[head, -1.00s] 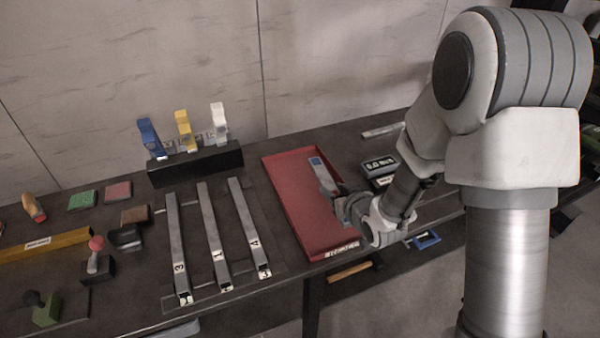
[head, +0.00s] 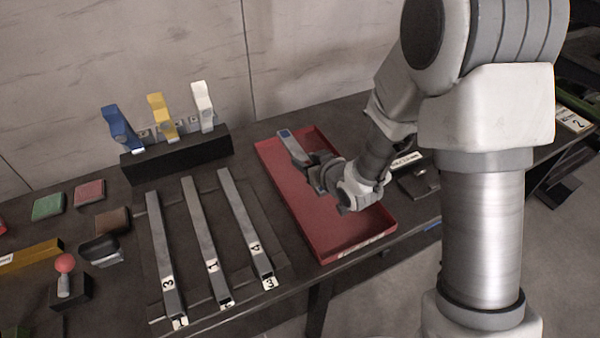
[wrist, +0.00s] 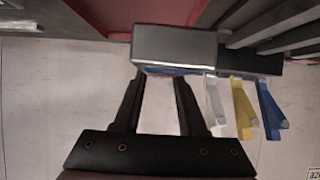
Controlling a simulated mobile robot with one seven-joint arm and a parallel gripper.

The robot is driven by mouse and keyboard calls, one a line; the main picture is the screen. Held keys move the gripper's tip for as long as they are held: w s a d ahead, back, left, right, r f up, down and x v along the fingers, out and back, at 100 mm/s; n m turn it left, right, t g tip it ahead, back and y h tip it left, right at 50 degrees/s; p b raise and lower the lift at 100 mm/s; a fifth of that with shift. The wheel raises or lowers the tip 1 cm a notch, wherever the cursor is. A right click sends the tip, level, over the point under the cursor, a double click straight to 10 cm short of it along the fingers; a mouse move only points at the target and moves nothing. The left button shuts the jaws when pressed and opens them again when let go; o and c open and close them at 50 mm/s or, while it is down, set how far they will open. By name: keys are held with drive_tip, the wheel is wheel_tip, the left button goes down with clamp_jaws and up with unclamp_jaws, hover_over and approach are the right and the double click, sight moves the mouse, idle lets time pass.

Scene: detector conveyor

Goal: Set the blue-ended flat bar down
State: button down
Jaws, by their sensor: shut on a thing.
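The flat bar (head: 292,147) is grey with a blue end (head: 285,133). My gripper (head: 312,172) is shut on it, and the bar points toward the wall, its blue end near the far edge of the red tray (head: 383,234). The bar is over the tray; whether it touches the tray is unclear. In the wrist view, the bar (wrist: 175,44) lies across my fingers (wrist: 160,80), with a thin blue edge showing. My gripper and forearm hide part of the tray floor.
Several long grey bars with number labels, one of them here (head: 246,228), lie left of the tray. A black block (head: 180,160) with blue, yellow and white clips stands behind them. A dark device (head: 418,182) sits right of the tray. The visible tray floor is clear.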

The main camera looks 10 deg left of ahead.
sight(305, 196)
drive_tip(key=shift+f+b, duration=1.2)
drive_tip(key=shift+f, duration=0.45)
drive_tip(key=shift+f, duration=0.1)
drive_tip(key=shift+w+f+b, duration=0.1)
drive_tip(key=shift+f+b, duration=1.75)
drive_tip(key=shift+f, duration=1.35)
drive_tip(key=shift+f+b, duration=0.55)
drive_tip(key=shift+b, duration=0.05)
